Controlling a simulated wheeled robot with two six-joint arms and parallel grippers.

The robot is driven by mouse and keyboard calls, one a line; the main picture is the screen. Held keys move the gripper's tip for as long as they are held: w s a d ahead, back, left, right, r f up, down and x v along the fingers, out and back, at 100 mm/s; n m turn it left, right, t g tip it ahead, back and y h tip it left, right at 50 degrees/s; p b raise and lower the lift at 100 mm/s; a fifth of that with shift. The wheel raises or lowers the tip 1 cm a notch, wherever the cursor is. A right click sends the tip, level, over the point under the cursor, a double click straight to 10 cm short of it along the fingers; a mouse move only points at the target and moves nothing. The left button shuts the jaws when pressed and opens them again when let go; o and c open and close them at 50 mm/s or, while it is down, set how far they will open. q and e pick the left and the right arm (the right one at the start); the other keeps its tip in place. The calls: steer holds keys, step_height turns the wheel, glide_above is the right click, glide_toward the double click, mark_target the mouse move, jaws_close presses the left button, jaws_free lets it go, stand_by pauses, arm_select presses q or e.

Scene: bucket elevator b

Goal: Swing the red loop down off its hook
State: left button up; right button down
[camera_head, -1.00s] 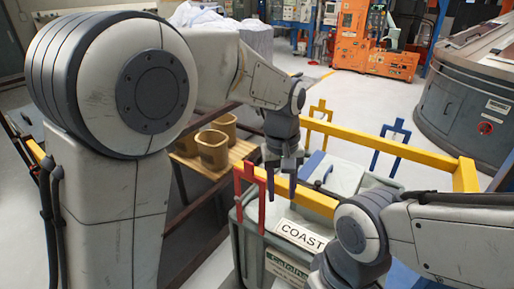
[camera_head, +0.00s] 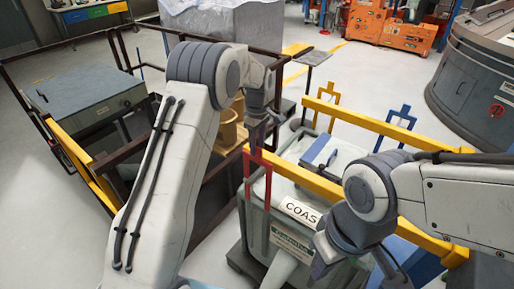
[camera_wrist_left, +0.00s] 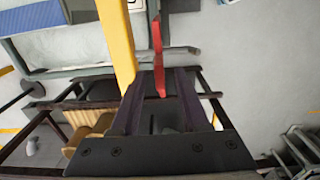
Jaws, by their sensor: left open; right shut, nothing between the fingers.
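The red loop (camera_head: 259,178) stands upright at the left end of the yellow bar, over the corner of a grey bin (camera_head: 254,220). It also shows in the left wrist view (camera_wrist_left: 158,50), from above, as a narrow red strip. My left gripper (camera_head: 259,136) is open just above the top of the loop. In the left wrist view its dark fingers (camera_wrist_left: 163,80) lie on either side of the strip's lower end; I cannot tell if they touch it. My right gripper (camera_head: 322,264) is shut and low at the bin's front right. The hook itself is not clear.
The yellow bar (camera_head: 330,187) runs along the bin. A yellow loop (camera_head: 322,105) and a blue loop (camera_head: 396,125) stand on the far yellow rail. Brown pots (camera_head: 227,128) stand behind my left arm. A grey box (camera_head: 90,100) lies at left.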

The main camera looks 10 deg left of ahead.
arm_select(q)
steer(key=shift+f, duration=1.35)
jaws_close()
steer(key=shift+w+r, duration=0.1)
stand_by(0.3)
